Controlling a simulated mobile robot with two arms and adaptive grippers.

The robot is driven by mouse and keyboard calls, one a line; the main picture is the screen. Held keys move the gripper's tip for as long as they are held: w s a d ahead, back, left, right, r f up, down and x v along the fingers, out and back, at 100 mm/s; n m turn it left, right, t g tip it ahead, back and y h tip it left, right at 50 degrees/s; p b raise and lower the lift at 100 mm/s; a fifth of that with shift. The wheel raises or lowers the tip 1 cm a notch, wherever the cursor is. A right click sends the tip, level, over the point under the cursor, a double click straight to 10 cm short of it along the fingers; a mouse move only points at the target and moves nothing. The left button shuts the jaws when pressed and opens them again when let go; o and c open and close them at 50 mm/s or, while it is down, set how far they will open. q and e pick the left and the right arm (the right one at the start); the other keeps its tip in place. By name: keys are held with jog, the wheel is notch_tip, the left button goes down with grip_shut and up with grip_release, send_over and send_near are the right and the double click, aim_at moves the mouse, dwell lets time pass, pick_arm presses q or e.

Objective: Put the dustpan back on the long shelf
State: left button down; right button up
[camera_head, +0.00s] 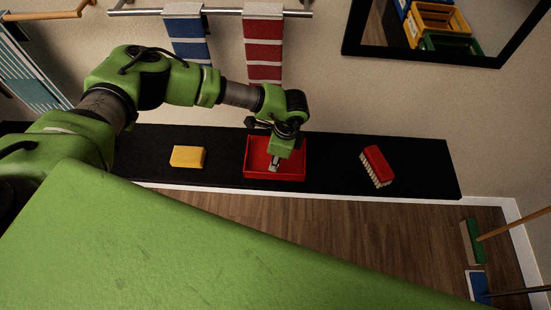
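A red, shallow, tray-like thing that looks like the dustpan (258,157) lies on the long black shelf (222,172), near the middle of its length. Its raised edges show around a darker red inside. My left gripper (274,163) is over it, pointing down, with its grey tips in front of the dustpan's middle. The gripper and wrist hide part of the dustpan, and no handle shows clearly. I cannot tell whether the fingers touch it or are closed. My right gripper is not in view.
A yellow block-like sponge (187,157) lies left of the dustpan and a red brush (377,166) lies right of it. Blue-striped (187,38) and red-striped (263,48) towels hang on a rail above. Green (472,240) and blue (478,285) broom heads stand at lower right.

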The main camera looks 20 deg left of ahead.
pick_arm(q)
jog(key=c, duration=1.9)
grip_release()
jog(key=shift+r, duration=0.1)
jog(key=r, duration=0.4)
jog(key=d+r+b, duration=0.1)
jog(key=r, duration=0.6)
jog(key=shift+d+r, duration=0.4)
